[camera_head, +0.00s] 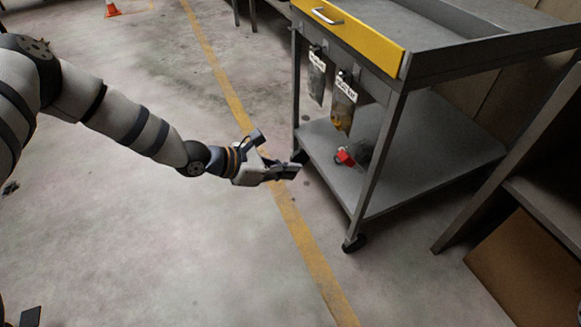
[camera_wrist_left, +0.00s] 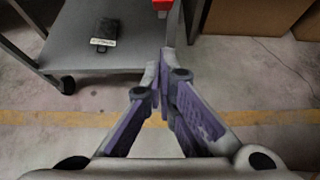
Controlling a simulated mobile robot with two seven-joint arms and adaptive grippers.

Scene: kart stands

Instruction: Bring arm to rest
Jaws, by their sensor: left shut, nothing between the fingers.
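My left arm reaches in from the left in the head view. Its gripper (camera_head: 292,170) is shut and empty, held above the floor just left of the cart's lower shelf. In the left wrist view the gripper's fingers (camera_wrist_left: 160,72) meet, with nothing between them. My right gripper does not show clearly; only a small dark piece is at the lower left edge of the head view.
A grey metal cart (camera_head: 440,62) with a yellow drawer (camera_head: 350,32) stands close to the gripper. Labelled bags (camera_head: 343,105) hang on it. A red-and-dark object (camera_head: 346,157) lies on its lower shelf (camera_head: 400,185). Open floor lies left and in front.

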